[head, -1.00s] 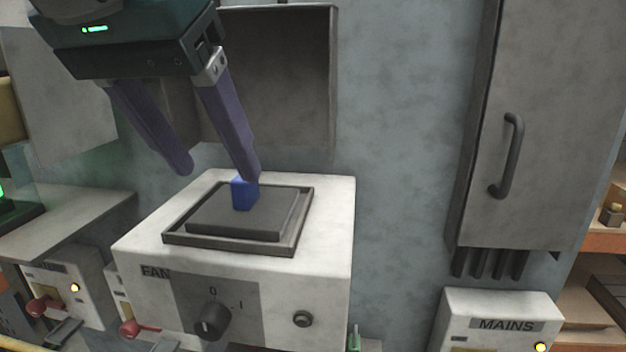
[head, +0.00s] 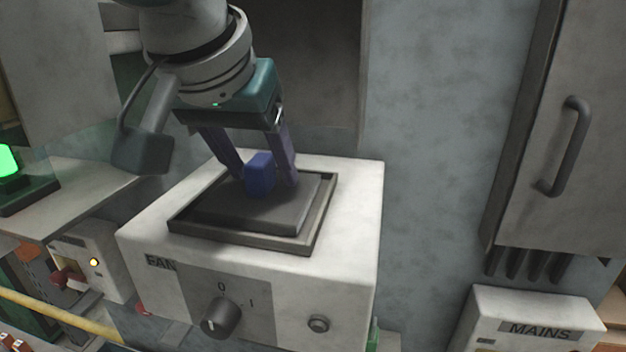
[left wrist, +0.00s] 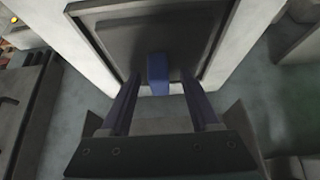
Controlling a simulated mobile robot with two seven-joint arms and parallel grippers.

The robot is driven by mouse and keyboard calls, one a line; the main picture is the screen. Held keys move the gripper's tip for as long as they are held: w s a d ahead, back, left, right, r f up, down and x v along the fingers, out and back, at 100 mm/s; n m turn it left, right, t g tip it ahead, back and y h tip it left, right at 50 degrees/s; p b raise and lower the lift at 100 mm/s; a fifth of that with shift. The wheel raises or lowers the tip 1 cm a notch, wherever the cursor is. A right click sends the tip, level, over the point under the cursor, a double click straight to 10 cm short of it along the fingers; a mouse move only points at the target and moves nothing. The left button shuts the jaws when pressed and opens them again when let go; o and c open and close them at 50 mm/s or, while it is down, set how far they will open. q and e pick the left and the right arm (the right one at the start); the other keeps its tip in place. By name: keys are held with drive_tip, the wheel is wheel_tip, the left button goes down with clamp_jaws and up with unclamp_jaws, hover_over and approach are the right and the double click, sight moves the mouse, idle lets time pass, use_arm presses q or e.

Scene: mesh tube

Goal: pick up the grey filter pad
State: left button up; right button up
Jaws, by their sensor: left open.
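The grey filter pad (head: 252,207) is a dark square slab lying in a shallow framed recess (head: 182,224) on top of the white FAN box (head: 358,188). A blue block-shaped tab (head: 261,176) stands up at the pad's far side. My left gripper (head: 266,183) is open, its two purple fingers on either side of the blue tab. In the left wrist view the pad (left wrist: 150,28) and the blue tab (left wrist: 158,74) show, with the tab between the open fingers (left wrist: 163,80); contact cannot be told. My right gripper is not in view.
The FAN box has a dark knob (head: 221,318) and a round button (head: 318,324) on its front. A grey cabinet with a handle (head: 567,146) hangs at right, above a MAINS box (head: 530,312). A grey panel stands behind the gripper.

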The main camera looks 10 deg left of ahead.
use_arm(q)
drive_tip(key=shift+c, duration=0.4)
clamp_jaws()
